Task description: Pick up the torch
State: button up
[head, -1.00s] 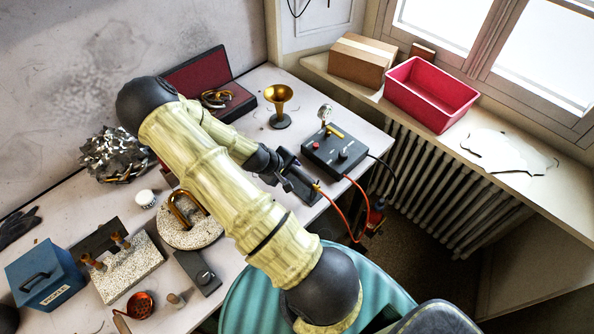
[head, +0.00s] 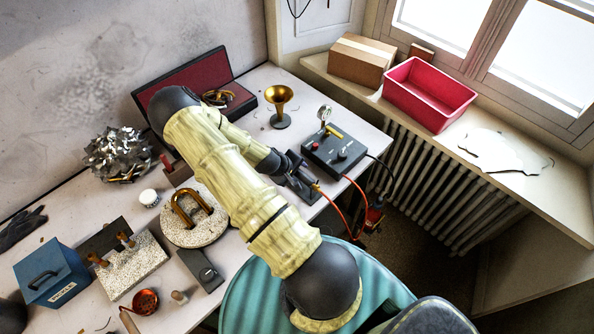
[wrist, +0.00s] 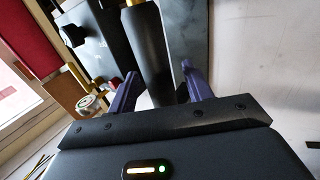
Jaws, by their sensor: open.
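The torch has a black cylindrical handle (wrist: 154,45), which stands between the two purple fingers of my gripper (wrist: 160,88) in the wrist view. The fingers are apart, one on each side of the handle; I cannot tell whether either touches it. In the head view my gripper (head: 286,168) is at the torch's dark stand (head: 299,186), near the table's right edge. There the torch is mostly hidden by my gripper. A brass fitting (head: 316,187) with an orange hose shows at the stand's right side.
A dark control box (head: 334,150) with a gauge stands just right of the torch, and the orange hose (head: 334,203) hangs off the table edge. A round speckled block (head: 182,229) with a brass tube lies left of my arm.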

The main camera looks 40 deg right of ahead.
dwell(0.4)
jog(key=c, duration=1)
jog(key=shift+w+r, duration=0.1)
jog(key=shift+r, duration=0.05)
notch_tip(320, 180, up, 8)
jog(key=b, duration=0.2)
jog(key=shift+r+b, duration=0.25)
jog(key=shift+b, duration=0.15)
jog(key=shift+r, duration=0.65)
